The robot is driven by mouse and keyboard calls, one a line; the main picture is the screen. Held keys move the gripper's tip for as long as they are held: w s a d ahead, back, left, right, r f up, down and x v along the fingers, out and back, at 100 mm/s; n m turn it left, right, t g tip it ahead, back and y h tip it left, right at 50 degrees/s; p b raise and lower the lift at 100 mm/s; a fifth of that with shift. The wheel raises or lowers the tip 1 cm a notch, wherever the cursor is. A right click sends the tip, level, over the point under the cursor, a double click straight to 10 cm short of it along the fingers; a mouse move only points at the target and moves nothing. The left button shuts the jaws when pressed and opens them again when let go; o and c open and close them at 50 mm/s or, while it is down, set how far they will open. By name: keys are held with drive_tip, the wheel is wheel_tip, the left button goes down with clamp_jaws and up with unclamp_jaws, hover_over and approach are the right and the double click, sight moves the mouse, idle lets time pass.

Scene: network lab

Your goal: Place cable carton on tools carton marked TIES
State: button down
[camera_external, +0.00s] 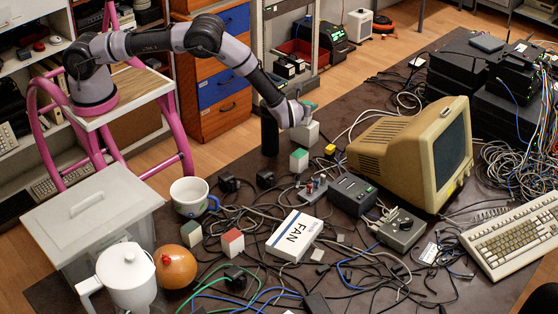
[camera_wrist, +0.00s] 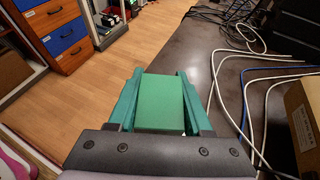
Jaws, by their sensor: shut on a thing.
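My gripper (camera_external: 308,108) is at the back edge of the dark table. It is shut on a small carton with pale sides (camera_external: 305,133). In the wrist view the carton's green top (camera_wrist: 160,103) lies between the two teal fingers. Another small carton with a green top (camera_external: 299,161) stands on the table just below and in front of it in the picture. A red-faced carton (camera_external: 232,243) and a grey-green carton (camera_external: 191,234) stand further left. I cannot read TIES on any carton.
A black cylinder (camera_external: 269,135) stands left of the held carton. A beige monitor (camera_external: 395,150), adapters and many loose cables (camera_external: 345,270) crowd the table. A mug (camera_external: 189,196), an orange round object (camera_external: 175,267) and a white pot (camera_external: 127,275) are at the left.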

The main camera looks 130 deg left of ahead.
drive_tip(key=shift+f, duration=0.2)
drive_tip(key=shift+c, duration=1.6)
unclamp_jaws()
drive_tip(key=shift+r, duration=0.15)
drive_tip(key=v, duration=1.2)
drive_tip(key=shift+d, duration=0.1)
